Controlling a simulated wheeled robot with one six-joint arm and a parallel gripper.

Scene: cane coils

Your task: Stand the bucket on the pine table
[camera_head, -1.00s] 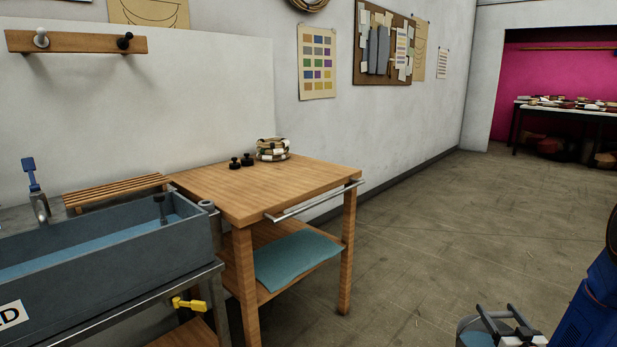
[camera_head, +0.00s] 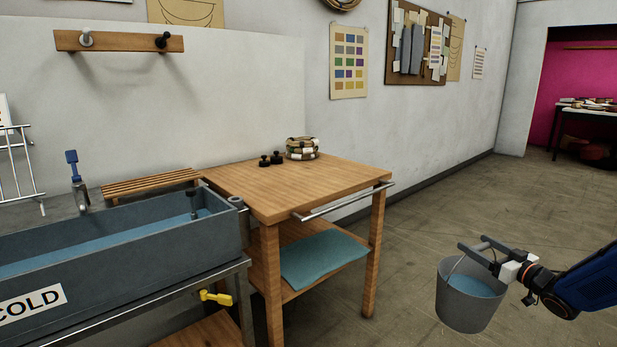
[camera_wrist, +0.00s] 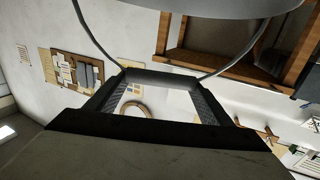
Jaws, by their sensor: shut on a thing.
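The grey bucket (camera_head: 464,311) hangs at the lower right of the head view, roughly upright, with blue water in it. My gripper (camera_head: 473,249) is shut on the bucket's wire handle and holds it in the air, right of the table. In the wrist view the bucket (camera_wrist: 200,22) shows at the top, its handle running down to my gripper (camera_wrist: 160,82). The pine table (camera_head: 240,190) stands in the middle of the head view, left of the bucket, with a metal rail on its right edge. The front of its top is bare.
A grey trough marked COLD (camera_head: 120,255) adjoins the table's left. Floor at right is open.

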